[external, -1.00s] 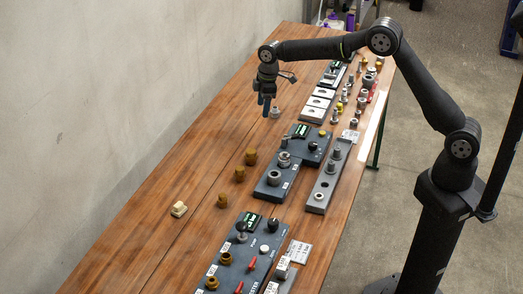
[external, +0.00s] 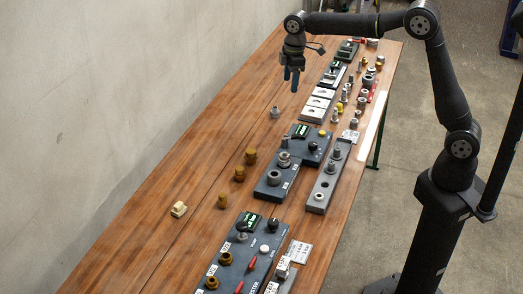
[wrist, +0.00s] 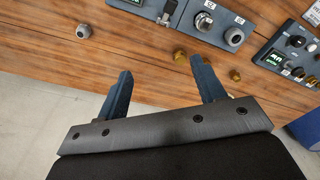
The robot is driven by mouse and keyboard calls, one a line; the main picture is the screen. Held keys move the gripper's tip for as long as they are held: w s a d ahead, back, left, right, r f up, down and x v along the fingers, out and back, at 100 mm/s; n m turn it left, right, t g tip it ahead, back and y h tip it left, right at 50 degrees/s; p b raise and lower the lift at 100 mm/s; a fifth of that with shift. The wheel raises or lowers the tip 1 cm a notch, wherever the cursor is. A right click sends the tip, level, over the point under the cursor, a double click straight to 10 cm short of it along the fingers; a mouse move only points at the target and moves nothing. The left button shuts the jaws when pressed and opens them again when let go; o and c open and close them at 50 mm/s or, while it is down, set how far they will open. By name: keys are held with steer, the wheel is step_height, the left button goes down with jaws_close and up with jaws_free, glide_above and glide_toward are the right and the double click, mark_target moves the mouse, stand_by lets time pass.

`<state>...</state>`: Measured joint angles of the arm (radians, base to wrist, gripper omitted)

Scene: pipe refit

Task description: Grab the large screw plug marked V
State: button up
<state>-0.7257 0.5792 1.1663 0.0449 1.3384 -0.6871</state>
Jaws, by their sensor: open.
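I cannot read a V on any piece in these views. A grey plug-like piece (external: 275,112) stands alone on the wooden table; a grey round piece at the upper left of the wrist view (wrist: 83,31) looks like the same one. Several brass plugs stand in a loose row nearer the camera, the largest-looking brass plug (external: 251,156) at the far end.
A dark fixture (external: 269,188), a grey bar with posts (external: 317,196) and a control panel (external: 228,246) line the table's right side. White plates (external: 318,102) and small fittings stand farther back. A cream block (external: 179,209) lies left. The table's left side is mostly clear.

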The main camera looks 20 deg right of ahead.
glide_above(338, 148)
step_height(338, 148, down, 2)
steer(key=shift+n+h, duration=0.4)
step_height(338, 148, down, 16)
steer(key=shift+w+f, duration=0.1)
steer(key=shift+f, duration=0.05)
steer(key=shift+s+f, duration=0.2)
steer(key=shift+f, duration=2.65)
steer(key=shift+c, duration=0.2)
steer(key=c, duration=1)
